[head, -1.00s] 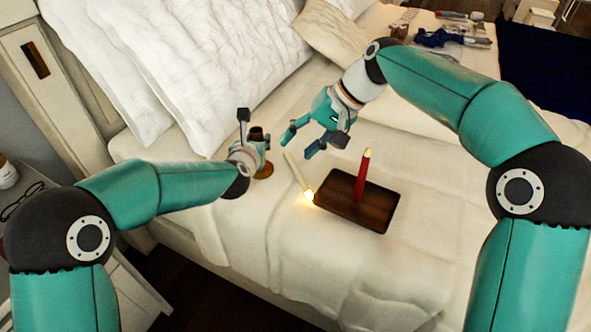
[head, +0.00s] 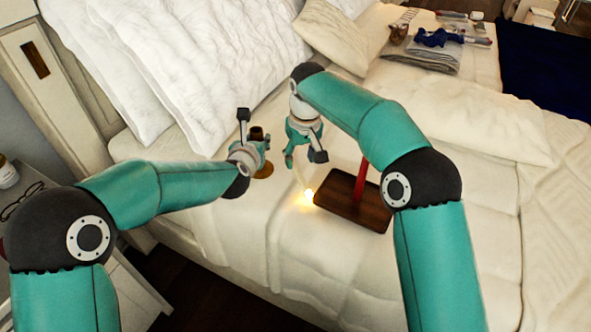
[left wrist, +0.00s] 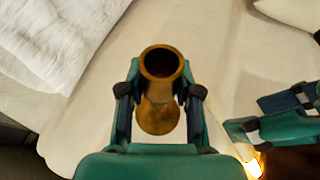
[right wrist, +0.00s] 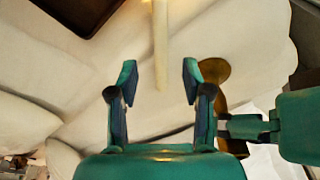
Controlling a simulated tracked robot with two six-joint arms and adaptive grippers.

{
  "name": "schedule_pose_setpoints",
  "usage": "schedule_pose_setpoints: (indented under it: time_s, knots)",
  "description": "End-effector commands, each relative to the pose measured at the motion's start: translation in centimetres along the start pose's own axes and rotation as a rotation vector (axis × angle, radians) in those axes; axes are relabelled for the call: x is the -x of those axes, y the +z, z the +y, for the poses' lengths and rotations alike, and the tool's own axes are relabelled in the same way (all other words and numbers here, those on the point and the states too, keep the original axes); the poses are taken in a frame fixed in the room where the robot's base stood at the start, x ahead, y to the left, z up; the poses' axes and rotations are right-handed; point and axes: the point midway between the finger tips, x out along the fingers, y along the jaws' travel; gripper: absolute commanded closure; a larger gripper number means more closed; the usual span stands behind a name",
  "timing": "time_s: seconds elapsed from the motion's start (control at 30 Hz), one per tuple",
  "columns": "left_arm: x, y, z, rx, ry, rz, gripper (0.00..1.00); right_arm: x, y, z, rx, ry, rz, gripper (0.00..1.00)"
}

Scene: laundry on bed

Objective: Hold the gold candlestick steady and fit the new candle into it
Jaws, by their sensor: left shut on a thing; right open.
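The gold candlestick (head: 257,134) stands upright on the bed, its open socket facing up in the left wrist view (left wrist: 161,62). My left gripper (head: 252,150) is shut around its stem. A slim cream candle (right wrist: 160,40) lies on the bed to the right of the candlestick, a bright glow at one end (head: 308,195). My right gripper (head: 304,158) is open above this candle, which shows between its fingers in the right wrist view; I cannot tell whether they touch. A red candle (head: 361,178) stands on a dark wooden board (head: 340,205), partly hidden by my right arm.
White pillows (head: 170,70) are behind the candlestick. Folded laundry (head: 425,55) and small items lie at the back right. Glasses (head: 22,200) rest on the bedside table at left. The bed in front of the board is clear.

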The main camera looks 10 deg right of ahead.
Motion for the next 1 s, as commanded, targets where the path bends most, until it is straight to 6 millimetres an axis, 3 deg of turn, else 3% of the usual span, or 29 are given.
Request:
schedule_pose_setpoints:
  time_s: [0.17, 0.5, 0.77, 0.83, 1.0]
  knots:
    - [-0.1, -0.4, 0.0, 0.000, -0.001, 0.007, 1.00, -1.1, 0.0, 0.0, -0.001, 0.000, 0.000, 0.51]
    - [-0.1, -0.3, 0.0, 0.000, -0.001, 0.007, 1.00, -5.3, 0.0, -0.1, -0.001, 0.000, 0.000, 0.51]
    - [-0.1, -0.4, 0.0, 0.000, -0.001, 0.007, 1.00, -5.7, 0.0, -0.1, -0.001, -0.001, 0.002, 0.51]
    - [-0.1, -0.4, 0.0, 0.000, -0.001, 0.007, 1.00, -5.7, 0.0, -0.1, -0.001, -0.001, 0.001, 0.57]
    - [-0.1, -0.4, 0.0, 0.000, -0.001, 0.007, 1.00, -5.7, 0.0, -0.1, -0.001, -0.001, 0.002, 0.86]
